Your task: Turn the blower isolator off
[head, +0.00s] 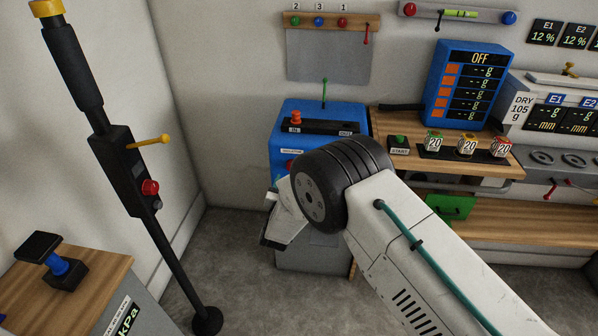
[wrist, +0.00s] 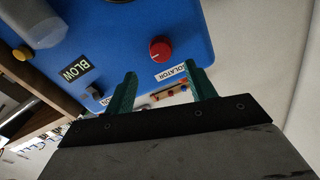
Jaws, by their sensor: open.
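The blower is a blue box (head: 318,112) left of the workbench in the head view. Its front face (wrist: 110,25) fills the top of the wrist view. The isolator is a round red knob (wrist: 160,50) with a small pale mark, beside an "ISOLATOR" label (wrist: 171,73). Its label (head: 292,151) also shows in the head view, where my arm partly covers the box's front. My gripper (wrist: 160,69) is open, its two green fingers apart and pointing towards the face, with the knob in line between and beyond their tips. Nothing is between the fingers.
A black post with a yellow lever (head: 148,142) stands left. The wooden workbench (head: 400,163) is close on the right.

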